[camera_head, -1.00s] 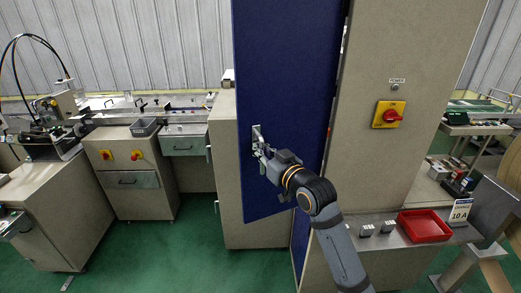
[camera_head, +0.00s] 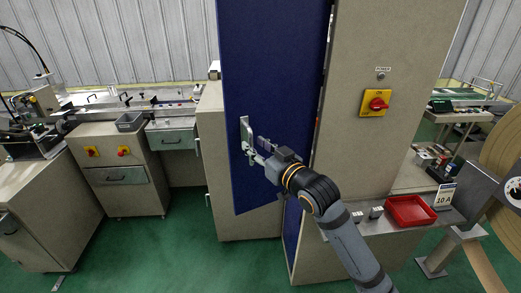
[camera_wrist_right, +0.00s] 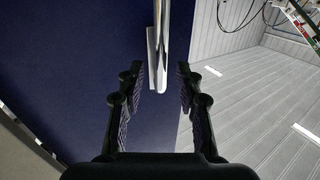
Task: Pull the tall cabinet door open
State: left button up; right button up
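The tall cabinet door (camera_head: 270,80) is a dark blue panel in the middle of the head view. It stands at an angle to the beige cabinet (camera_head: 365,60), its lower left corner jutting out. A metal handle (camera_head: 245,130) is near its left edge. My right gripper (camera_head: 256,157) is just below and to the right of the handle. In the right wrist view my gripper (camera_wrist_right: 160,88) is open, with black fingers apart. The handle (camera_wrist_right: 163,45) enters from the top and its end lies between the fingertips, with gaps on both sides. My left gripper is not in view.
A yellow and red power switch (camera_head: 376,103) is on the cabinet. A red tray (camera_head: 410,211) sits on a ledge at right, beside large rolls (camera_head: 500,140). Beige machine cabinets (camera_head: 120,175) stand at left. Green floor (camera_head: 180,250) is clear in front.

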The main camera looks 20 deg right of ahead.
jog(key=v, duration=0.3)
jog(key=shift+s, duration=0.35)
jog(key=shift+d, duration=0.1)
